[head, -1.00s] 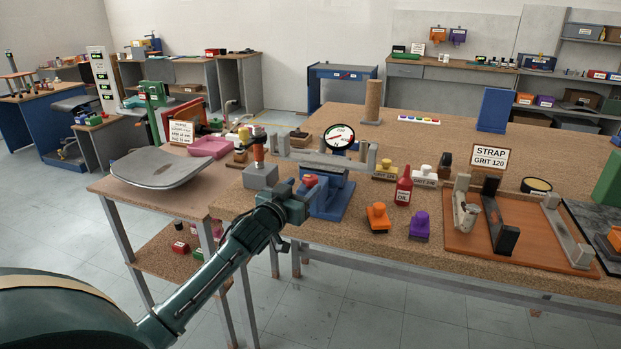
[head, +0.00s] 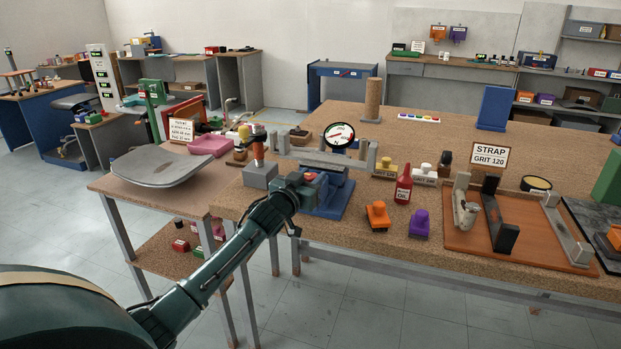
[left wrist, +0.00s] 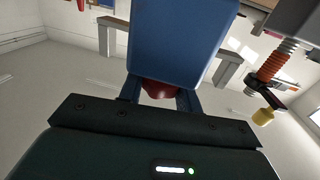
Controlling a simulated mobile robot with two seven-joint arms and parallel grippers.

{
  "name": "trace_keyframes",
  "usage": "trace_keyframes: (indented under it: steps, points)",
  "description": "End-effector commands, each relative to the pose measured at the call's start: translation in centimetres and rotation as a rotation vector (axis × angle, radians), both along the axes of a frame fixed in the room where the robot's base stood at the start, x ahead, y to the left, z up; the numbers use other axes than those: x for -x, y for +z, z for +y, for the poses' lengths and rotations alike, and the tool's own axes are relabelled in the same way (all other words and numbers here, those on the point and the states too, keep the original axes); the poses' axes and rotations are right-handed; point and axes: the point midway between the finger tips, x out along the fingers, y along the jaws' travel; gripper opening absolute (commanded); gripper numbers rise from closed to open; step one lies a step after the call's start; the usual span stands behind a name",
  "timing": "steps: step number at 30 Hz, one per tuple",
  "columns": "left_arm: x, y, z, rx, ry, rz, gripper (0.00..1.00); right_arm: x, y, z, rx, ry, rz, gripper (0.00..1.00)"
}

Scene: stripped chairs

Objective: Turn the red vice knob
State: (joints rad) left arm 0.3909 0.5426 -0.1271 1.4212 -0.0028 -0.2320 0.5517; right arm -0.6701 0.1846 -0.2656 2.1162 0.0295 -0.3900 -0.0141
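The blue vice (head: 330,200) stands at the near left edge of the large workbench. A little of its red knob (head: 309,177) shows just beyond my left gripper (head: 302,186) in the head view. In the left wrist view the red knob (left wrist: 158,90) sits between the two fingers of my left gripper (left wrist: 159,98), under the blue vice body (left wrist: 178,40). The fingers lie against both sides of the knob, so the gripper looks shut on it. A round dial gauge (head: 339,136) stands behind the vice. My right gripper is not in view.
A grey block with a copper-coloured post (head: 258,160) stands left of the vice. An orange block (head: 378,215), a purple block (head: 419,224) and a red bottle (head: 403,186) stand to its right. A grey seat shell (head: 165,167) lies on the side table.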

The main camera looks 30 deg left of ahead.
Motion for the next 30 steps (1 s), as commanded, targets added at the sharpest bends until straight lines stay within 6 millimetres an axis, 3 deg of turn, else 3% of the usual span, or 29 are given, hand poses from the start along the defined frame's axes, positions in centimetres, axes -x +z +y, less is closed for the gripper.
trace_keyframes:
  steps: [8,23,30]
  points:
    - [0.0,0.0,0.0,0.000,0.000,0.000,0.11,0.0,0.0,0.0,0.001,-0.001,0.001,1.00]
    - [0.0,-0.4,-0.3,0.012,0.140,-0.003,0.10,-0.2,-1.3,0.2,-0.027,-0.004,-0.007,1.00]
    - [-0.1,-0.9,-0.3,0.015,0.341,-0.003,0.10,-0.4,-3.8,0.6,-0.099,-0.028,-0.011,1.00]
